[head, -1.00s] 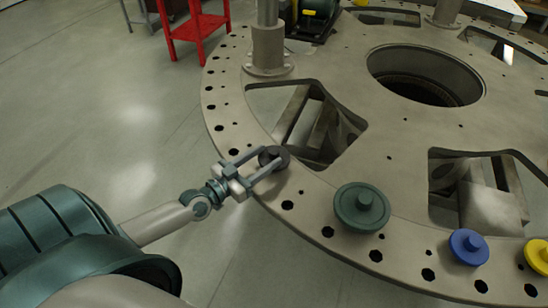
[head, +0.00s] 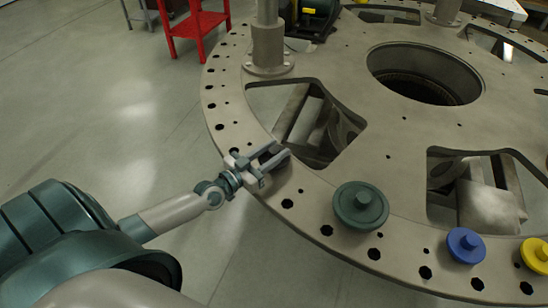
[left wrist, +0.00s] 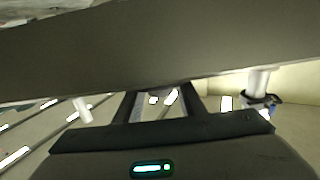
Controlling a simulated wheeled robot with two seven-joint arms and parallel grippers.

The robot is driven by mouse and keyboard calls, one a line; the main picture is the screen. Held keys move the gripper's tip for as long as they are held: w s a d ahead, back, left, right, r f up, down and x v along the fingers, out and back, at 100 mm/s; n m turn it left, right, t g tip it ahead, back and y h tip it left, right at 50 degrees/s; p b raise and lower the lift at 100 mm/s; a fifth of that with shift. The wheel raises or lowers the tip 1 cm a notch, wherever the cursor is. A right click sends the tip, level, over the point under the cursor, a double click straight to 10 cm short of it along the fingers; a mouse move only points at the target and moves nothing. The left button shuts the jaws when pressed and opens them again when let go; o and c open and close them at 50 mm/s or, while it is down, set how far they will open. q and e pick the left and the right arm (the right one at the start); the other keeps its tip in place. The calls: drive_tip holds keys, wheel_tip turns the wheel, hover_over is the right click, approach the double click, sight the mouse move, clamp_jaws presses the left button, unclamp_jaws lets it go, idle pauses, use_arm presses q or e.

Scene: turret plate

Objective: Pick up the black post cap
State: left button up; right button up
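My left gripper (head: 278,151) is at the near left rim of the turret plate (head: 300,185), in the head view. My right gripper is not in view.
A dark green cap (head: 361,207), a blue cap (head: 466,246) and a yellow cap (head: 537,253) stand along the near rim. A grey post (head: 268,50) rises at the upper left of the plate. A red stand (head: 197,25) is behind. The floor at left is clear.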

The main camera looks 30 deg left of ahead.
sight(274, 149)
use_arm(q)
clamp_jaws()
drive_tip(key=shift+r, duration=0.2)
drive_tip(key=shift+r, duration=0.45)
wheel_tip(274, 149, up, 3)
drive_tip(key=shift+r+p, duration=0.1)
drive_tip(key=shift+p, duration=0.65)
drive_tip(key=w+d+r, duration=0.1)
drive_tip(key=d+r, duration=0.5)
drive_tip(key=d, duration=0.5)
drive_tip(key=shift+w+d+r+p, duration=0.3)
drive_tip(key=shift+p, duration=0.1)
